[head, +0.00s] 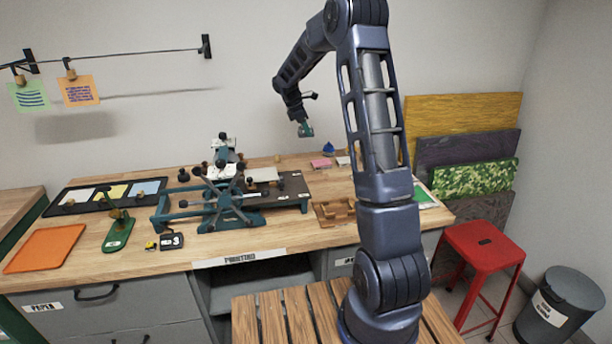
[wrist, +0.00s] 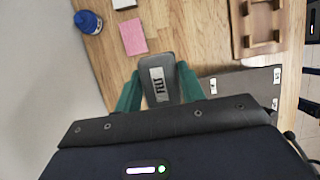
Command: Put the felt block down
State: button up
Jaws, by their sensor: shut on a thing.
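My gripper (head: 305,129) is raised above the back of the workbench (head: 280,250), near the wall. In the wrist view my gripper (wrist: 160,74) has its two teal fingers on either side of a dark grey felt block (wrist: 158,91) with rounded corners and a white label. The fingers are shut on the block. The label's print is partly readable only. In the head view the block is too small to tell from the gripper. The wrist view shows bench top beyond the block, and a clear gap of height seems to lie between them.
A wooden rack (wrist: 257,28) and a grey board (wrist: 240,88) are to the right. The press (head: 225,195) fills the bench's middle. A red stool (head: 482,245) stands right.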

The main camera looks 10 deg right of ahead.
aim_at(308, 177)
jog(key=shift+a+f, duration=0.3)
jog(key=shift+a, duration=0.05)
notch_tip(308, 177, down, 19)
jog(key=shift+f, duration=0.2)
jog(key=shift+f, duration=0.1)
jog(key=o, duration=1)
